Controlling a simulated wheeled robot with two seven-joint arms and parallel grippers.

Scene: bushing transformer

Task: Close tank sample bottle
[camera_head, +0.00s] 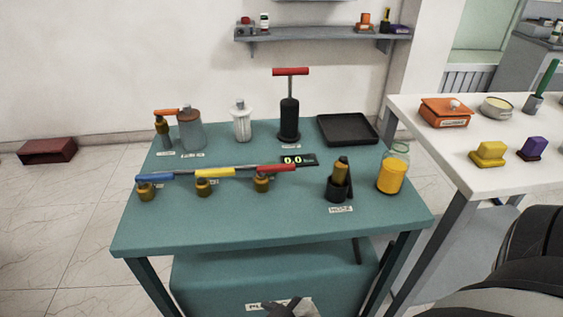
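A clear glass bottle (392,176) with yellow-orange liquid stands upright at the right end of the green table; its neck looks open, with no cap visible on it. A dark holder with a brass-coloured piece (341,172) stands to its left. A grey jar with a brown lid (190,129) stands at the table's back left. I cannot tell which vessel is the tank sample bottle. A small grey piece (294,307) at the bottom edge looks like a tip of my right gripper, well below the bottle; its opening cannot be made out. My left gripper is out of view.
Three valves with blue (155,178), yellow (214,173) and red (276,168) handles line the table's middle. A black red-handled pump (289,112), white insulator (241,122) and black tray (347,129) stand behind. A white table (462,188) adjoins right. The green table's front strip is clear.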

